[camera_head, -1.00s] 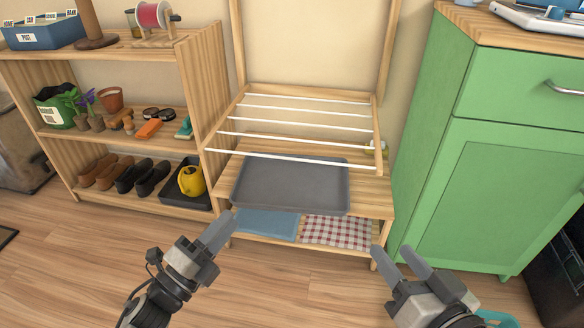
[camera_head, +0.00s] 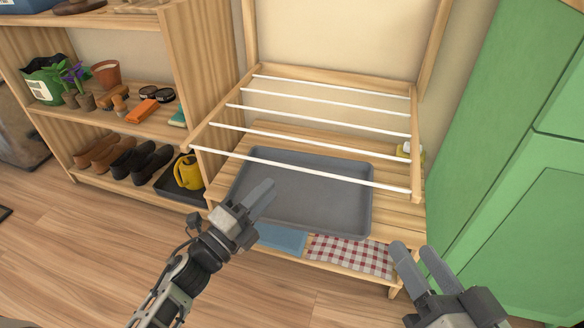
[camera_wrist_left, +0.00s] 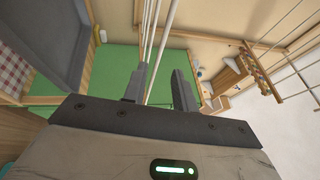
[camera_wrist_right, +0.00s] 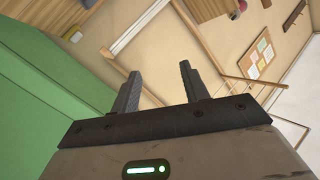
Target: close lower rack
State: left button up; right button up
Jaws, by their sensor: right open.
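The lower rack (camera_head: 300,157) is a wooden frame with several white rods. It is folded out roughly level from the wooden stand, above a grey tray (camera_head: 330,205). My left gripper (camera_head: 265,190) appears over the tray's front left part in the head view, below the front rod in the picture. Its fingers are apart and empty in the left wrist view (camera_wrist_left: 160,75), with white rods beyond them. My right gripper (camera_head: 415,250) is open and empty, in front of the stand's right front corner. Whether either gripper touches the rack is not clear.
A blue cloth (camera_head: 280,238) and a red checked cloth (camera_head: 350,256) lie on the low shelf. A shelf unit with shoes (camera_head: 140,160) and a yellow watering can (camera_head: 187,172) stands left. A green cabinet (camera_head: 500,150) stands right. The floor in front is clear.

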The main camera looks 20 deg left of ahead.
aim_at(292, 168)
pick_arm(q)
jog(key=x, duration=0.8)
jog(key=shift+w+b, duration=0.25)
jog(key=shift+b, duration=0.1)
grip_shut()
